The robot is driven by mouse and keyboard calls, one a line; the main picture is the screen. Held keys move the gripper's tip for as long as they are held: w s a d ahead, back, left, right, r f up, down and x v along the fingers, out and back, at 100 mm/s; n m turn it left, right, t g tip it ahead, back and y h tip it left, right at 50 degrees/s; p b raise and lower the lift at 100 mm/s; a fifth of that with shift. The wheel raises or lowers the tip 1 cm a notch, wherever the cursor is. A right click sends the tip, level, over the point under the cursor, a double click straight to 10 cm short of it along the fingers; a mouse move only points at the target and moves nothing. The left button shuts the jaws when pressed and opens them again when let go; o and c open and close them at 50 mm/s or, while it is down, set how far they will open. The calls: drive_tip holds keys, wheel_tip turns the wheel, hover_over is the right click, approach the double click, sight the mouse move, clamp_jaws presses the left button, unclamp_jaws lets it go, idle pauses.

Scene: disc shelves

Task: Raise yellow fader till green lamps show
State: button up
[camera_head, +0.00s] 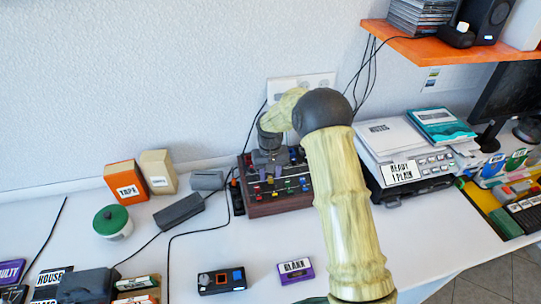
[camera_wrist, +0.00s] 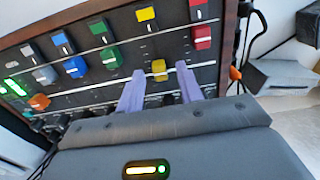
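My gripper (camera_wrist: 160,69) is open, with one purple finger on each side of the yellow cap and a visible gap on both sides. Small lit green lamps (camera_wrist: 12,88) show at the panel's left edge. Whether other lamps are lit is hidden or too small to tell.
A red fader (camera_wrist: 202,37) is right of the yellow one; green (camera_wrist: 112,58) and blue (camera_wrist: 75,67) faders are left. An orange knob (camera_wrist: 39,102) is lower left.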

sight(271, 178)
wheel_tip(271, 178, up, 17)
drive_tip(key=shift+f, duration=0.2)
idle(0.4)
drive_tip(key=s+d+r+t+p, duration=0.1)
drive_tip(key=s+d, duration=0.3)
drive_tip(key=s, duration=0.5)
drive_tip(key=s+d+r+m+p, duration=0.1)
drive_tip(key=s+d+p, duration=0.3)
drive_tip(key=s, duration=0.5)
drive_tip(key=s+d+r+m+t+p, duration=0.1)
drive_tip(key=s+d+r+p, duration=0.2)
drive_tip(key=s, duration=0.6)
drive_tip(key=shift+d+t, duration=0.3)
drive_tip(key=shift+d, duration=0.8)
drive_tip(key=shift+s, duration=0.1)
